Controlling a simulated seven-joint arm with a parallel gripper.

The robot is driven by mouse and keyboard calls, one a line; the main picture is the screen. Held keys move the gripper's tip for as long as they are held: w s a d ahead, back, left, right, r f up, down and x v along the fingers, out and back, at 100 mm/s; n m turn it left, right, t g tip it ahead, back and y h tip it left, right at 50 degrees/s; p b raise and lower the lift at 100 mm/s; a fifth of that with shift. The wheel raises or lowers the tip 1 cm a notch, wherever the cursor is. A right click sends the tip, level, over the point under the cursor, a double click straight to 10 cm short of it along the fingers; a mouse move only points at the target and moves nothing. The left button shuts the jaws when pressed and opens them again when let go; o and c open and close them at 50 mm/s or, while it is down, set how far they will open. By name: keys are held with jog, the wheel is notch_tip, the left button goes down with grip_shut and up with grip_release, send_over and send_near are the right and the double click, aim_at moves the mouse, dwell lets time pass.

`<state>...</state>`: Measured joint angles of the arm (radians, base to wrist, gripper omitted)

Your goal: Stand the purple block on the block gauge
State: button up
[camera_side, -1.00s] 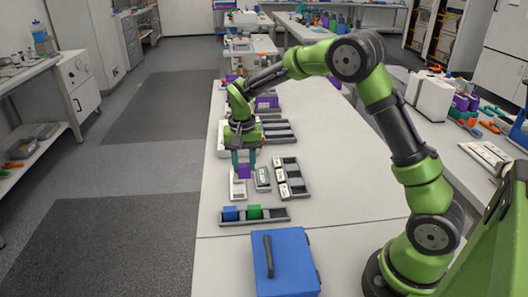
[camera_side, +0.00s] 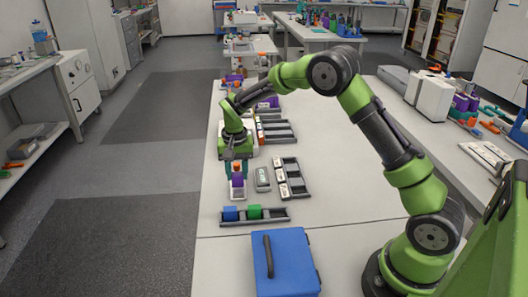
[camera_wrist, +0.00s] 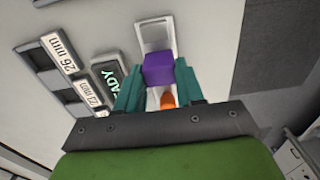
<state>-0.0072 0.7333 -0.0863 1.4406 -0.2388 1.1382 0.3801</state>
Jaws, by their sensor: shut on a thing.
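The purple block (camera_side: 237,182) is at the white block gauge (camera_side: 238,194), over its plate in the side view. My gripper (camera_side: 237,175) points down with its teal fingers on either side of the block, shut on it. In the wrist view the purple block (camera_wrist: 158,69) sits between the fingertips (camera_wrist: 158,73), and the gauge's pale frame (camera_wrist: 155,33) shows beyond it. An orange part (camera_wrist: 167,99) shows between the fingers behind the block. Whether the block's underside touches the gauge is hard to tell.
A grey device with a display reading "READY" (camera_wrist: 109,75) stands just beside the gauge. A dark tray with labels such as "26 mm" (camera_wrist: 58,52) lies past it. A rack with blue and green blocks (camera_side: 275,218) and a blue case (camera_side: 298,262) are nearer the camera. The table's left edge is close.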

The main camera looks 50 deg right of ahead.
jog(key=shift+f, duration=0.35)
jog(key=shift+f, duration=0.25)
dwell(0.3)
jog(key=o, duration=1.1)
notch_tip(320, 180, up, 17)
jog(key=s+a+r+n+t, duration=0.1)
jog(key=s+a+t, duration=0.1)
jog(key=s, duration=0.6)
jog(key=s+a+r+n+t+y, duration=0.1)
jog(key=s+a+n+t, duration=0.1)
jog(key=s, duration=0.7)
jog(key=s+a+r+n+t+y, duration=0.1)
jog(key=s+r+n+t, duration=0.1)
jog(key=s, duration=0.7)
jog(key=shift+a+t, duration=0.4)
jog(key=shift+t, duration=0.2)
